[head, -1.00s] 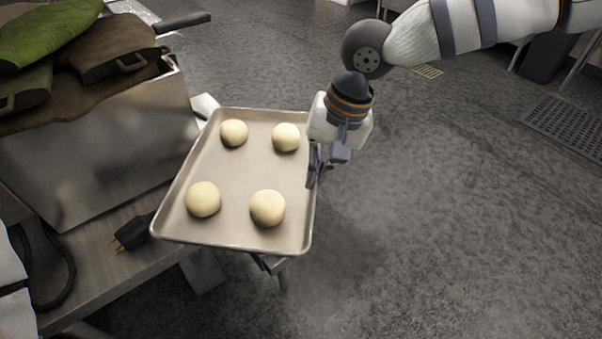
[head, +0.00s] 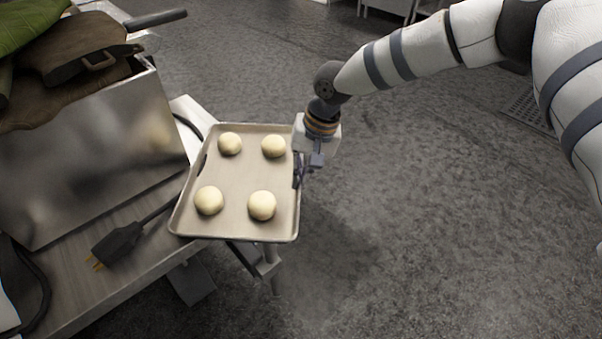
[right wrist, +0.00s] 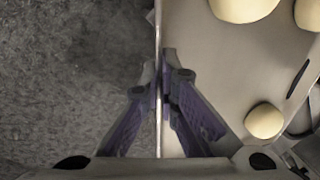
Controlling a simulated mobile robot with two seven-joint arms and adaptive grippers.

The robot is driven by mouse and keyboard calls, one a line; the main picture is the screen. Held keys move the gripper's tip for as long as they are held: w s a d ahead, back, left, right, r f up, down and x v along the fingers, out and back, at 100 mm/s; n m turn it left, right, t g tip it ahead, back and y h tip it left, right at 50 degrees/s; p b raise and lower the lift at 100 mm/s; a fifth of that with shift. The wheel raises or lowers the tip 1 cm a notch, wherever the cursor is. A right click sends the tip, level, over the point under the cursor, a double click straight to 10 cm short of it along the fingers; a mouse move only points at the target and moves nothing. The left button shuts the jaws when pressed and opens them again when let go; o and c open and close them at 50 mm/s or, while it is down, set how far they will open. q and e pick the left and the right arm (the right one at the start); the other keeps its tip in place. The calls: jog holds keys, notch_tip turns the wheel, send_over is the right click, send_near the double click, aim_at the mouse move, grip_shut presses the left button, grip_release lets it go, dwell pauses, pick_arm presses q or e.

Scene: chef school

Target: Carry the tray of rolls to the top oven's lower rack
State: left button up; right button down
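The tray (head: 235,228) is a shallow beige metal sheet with several round pale rolls (head: 262,206) on it. It lies roughly level in the head view, mostly beyond the right edge of a steel table; whether it still touches the table I cannot tell. My right gripper (head: 299,178) is at the middle of the tray's right rim. In the right wrist view its purple-grey fingers (right wrist: 163,88) are closed with the rim between them. A small dark patch shows at the tray's left rim; I cannot tell what it is. My left gripper and the oven do not show.
A steel table (head: 75,295) stands at the left with a large metal box (head: 95,160) on it, topped by brown and green items (head: 85,45). A black plug (head: 118,245) with its cable lies left of the tray. Grey floor (head: 430,240) is open at the right.

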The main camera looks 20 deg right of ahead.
jog(key=shift+f, duration=0.25)
jog(key=c, duration=1.8)
grip_release()
